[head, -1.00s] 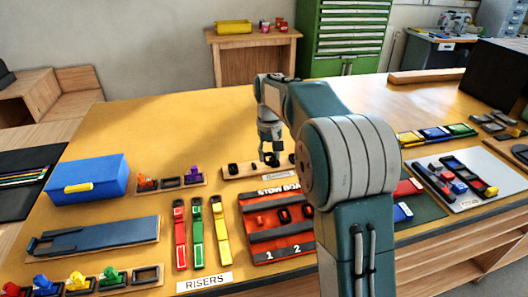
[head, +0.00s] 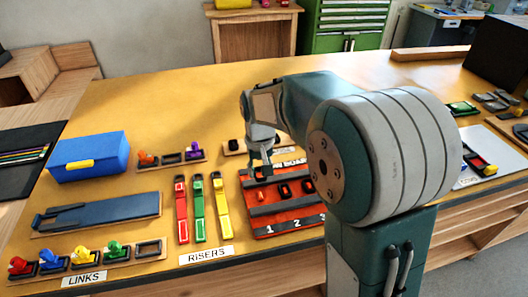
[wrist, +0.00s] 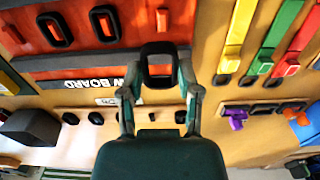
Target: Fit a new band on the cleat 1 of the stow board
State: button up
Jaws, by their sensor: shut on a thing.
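The orange-red stow board (head: 262,222) lies on the table with grey strips and numbers along its front edge. My gripper (head: 264,176) is over its back left part, in line with the 1. In the wrist view my gripper (wrist: 159,84) is shut on a black band (wrist: 147,68), a rounded ring with an open middle. The red peg of cleat 1 (wrist: 162,20) shows just beyond the band, apart from it in the picture; the height between them is unclear. Black bands sit around cleat 2 (wrist: 104,24) and cleat 3 (wrist: 54,30).
A wooden rack (wrist: 180,127) with several black bands (wrist: 96,118) stands behind the board. Red, green and yellow risers (head: 198,210) lie left of the board. A blue box (head: 90,160) and a rack with coloured links (head: 169,157) are farther left.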

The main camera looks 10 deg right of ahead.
aim_at(259, 193)
jog(key=shift+s+a+f, duration=0.25)
jog(key=shift+s+f, duration=0.25)
jog(key=shift+s, duration=0.05)
jog(key=shift+f, duration=2.65)
jog(key=shift+f, duration=0.55)
jog(key=o, duration=0.8)
notch_tip(259, 193, up, 12)
jog(key=f, duration=0.1)
jog(key=s+d+r+t, duration=0.1)
jog(key=s+r+t, duration=0.1)
jog(key=s, duration=0.5)
jog(key=s+d+r+t, duration=0.1)
jog(key=s+r, duration=0.1)
jog(key=s, duration=0.5)
jog(key=s+d+r+t, duration=0.1)
jog(key=s+r+t, duration=0.1)
jog(key=s, duration=0.5)
jog(key=shift+s+d+t, duration=0.1)
jog(key=shift+d+t, duration=0.15)
jog(key=shift+t, duration=0.05)
